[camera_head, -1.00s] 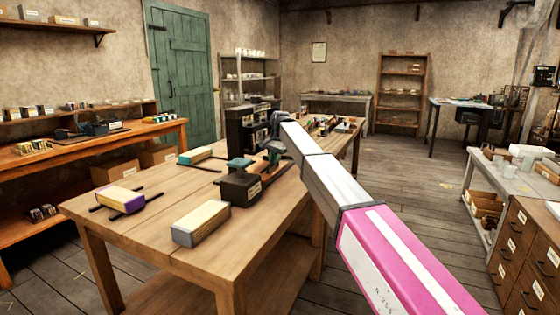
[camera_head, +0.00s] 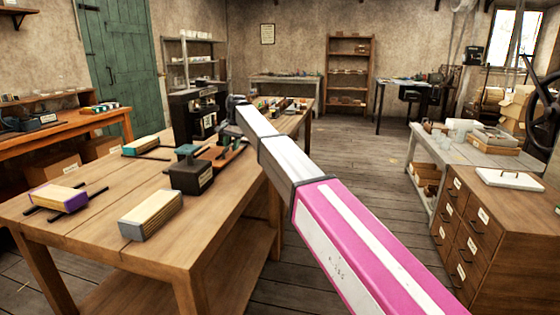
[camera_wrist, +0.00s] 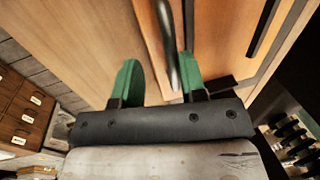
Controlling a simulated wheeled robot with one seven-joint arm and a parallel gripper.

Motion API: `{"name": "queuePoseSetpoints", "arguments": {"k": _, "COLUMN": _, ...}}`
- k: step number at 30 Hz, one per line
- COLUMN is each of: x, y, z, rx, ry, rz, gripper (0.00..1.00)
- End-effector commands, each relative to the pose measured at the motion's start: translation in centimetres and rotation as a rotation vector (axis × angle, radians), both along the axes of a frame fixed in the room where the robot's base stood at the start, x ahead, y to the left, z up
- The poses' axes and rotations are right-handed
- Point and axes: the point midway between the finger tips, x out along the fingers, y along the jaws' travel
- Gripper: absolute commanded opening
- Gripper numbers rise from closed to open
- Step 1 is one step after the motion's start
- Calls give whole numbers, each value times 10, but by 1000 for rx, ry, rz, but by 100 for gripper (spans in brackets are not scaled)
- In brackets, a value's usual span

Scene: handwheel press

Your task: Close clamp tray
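My gripper (camera_wrist: 158,82) shows in the wrist view as two green fingers standing apart. A dark curved metal bar (camera_wrist: 168,45) runs between them over a wooden strip (camera_wrist: 152,40), with no clear contact. On the bench are a purple-ended block (camera_head: 58,197) on black rods, a grey-ended block (camera_head: 150,213), a green-ended block (camera_head: 147,146) and a dark labelled box (camera_head: 190,178). I cannot tell which thing is the clamp tray.
A black cabinet (camera_head: 197,115) stands by the bench's far end. A drawer chest (camera_head: 500,235) and a grey side table (camera_head: 450,152) stand on the right. The plank floor (camera_head: 355,155) between is mostly open. A green door (camera_head: 120,65) is at the back left.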

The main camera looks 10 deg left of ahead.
Motion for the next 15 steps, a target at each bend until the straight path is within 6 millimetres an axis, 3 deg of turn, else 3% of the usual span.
{"name": "queuePoseSetpoints", "arguments": {"k": 1, "x": -3, "y": -13, "z": -1, "rx": -1, "ry": 0, "rz": -2, "gripper": 38}}
{"name": "queuePoseSetpoints", "arguments": {"k": 15, "x": -1, "y": -22, "z": 80, "rx": 1, "ry": -1, "rz": 0, "gripper": 38}}
